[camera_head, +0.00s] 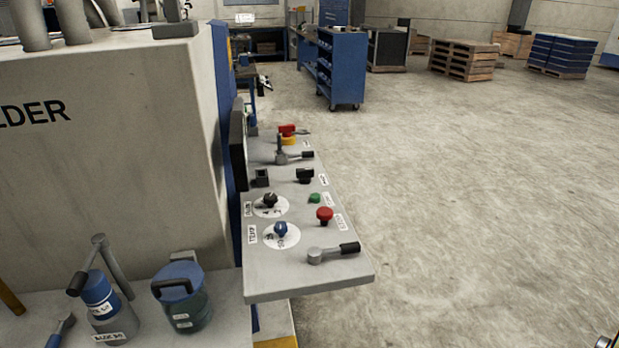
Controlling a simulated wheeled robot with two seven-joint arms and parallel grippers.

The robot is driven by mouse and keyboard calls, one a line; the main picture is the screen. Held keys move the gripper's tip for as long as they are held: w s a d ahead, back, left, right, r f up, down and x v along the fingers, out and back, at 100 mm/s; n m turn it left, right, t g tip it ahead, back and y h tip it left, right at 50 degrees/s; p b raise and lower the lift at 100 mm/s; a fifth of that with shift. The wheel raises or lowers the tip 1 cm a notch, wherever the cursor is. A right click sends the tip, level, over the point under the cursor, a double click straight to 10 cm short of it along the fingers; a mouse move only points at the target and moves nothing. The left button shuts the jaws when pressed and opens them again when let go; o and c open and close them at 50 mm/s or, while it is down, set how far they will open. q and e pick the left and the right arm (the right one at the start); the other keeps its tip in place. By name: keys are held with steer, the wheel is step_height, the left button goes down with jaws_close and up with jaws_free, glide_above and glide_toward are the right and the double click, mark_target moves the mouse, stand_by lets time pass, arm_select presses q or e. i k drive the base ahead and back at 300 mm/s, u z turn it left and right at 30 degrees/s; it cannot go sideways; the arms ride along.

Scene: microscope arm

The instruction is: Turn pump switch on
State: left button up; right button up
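A grey control panel (350,282) juts out beside the large machine and carries several controls. A black switch (304,175) sits at its right edge, beside a small white label (324,179) too small to read surely. A square black part (261,178) is to its left. A black knob (270,200) and a blue knob (281,230) stand on round white dials. I cannot tell by its label which control is the pump switch, nor its setting. Neither gripper shows clearly; only a small dark piece is at the bottom right corner.
A green button (314,198), a red mushroom button (324,215) and a black-handled lever (335,252) are close together on the panel. A red and yellow switch (288,134) and another lever (294,156) are farther back. Blue-lidded containers (182,300) stand left.

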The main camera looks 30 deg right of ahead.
mark_target(304, 175)
steer(key=u, duration=3.3)
steer(key=k, duration=1.55)
steer(key=z, duration=2.2)
